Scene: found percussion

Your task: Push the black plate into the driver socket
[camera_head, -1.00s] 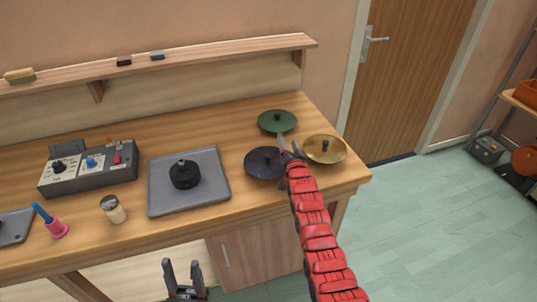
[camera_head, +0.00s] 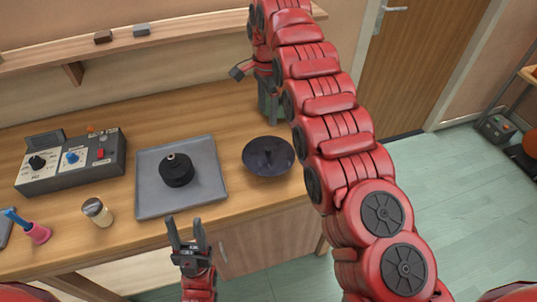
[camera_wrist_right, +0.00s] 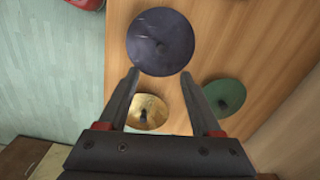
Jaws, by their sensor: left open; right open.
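The black plate (camera_head: 268,157), a dark disc with a small centre knob, lies on the right part of the bench. It also shows in the right wrist view (camera_wrist_right: 160,40). The driver socket (camera_head: 177,171), a black round unit with a small post on top, stands on a grey tray (camera_head: 208,199) left of the plate. My right gripper (camera_head: 269,117) is open and empty, raised above the bench behind the plate; its fingertips (camera_wrist_right: 160,73) appear just below the plate in the wrist view. My left gripper (camera_head: 187,222) is open and empty in front of the bench.
A gold plate (camera_wrist_right: 148,111) and a green plate (camera_wrist_right: 225,96) lie near the black one, hidden in the head view by my right arm. A control box (camera_head: 70,163), a shaker jar (camera_head: 97,211) and a pink-based tool (camera_head: 38,233) stand left. A shelf (camera_head: 170,40) runs behind.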

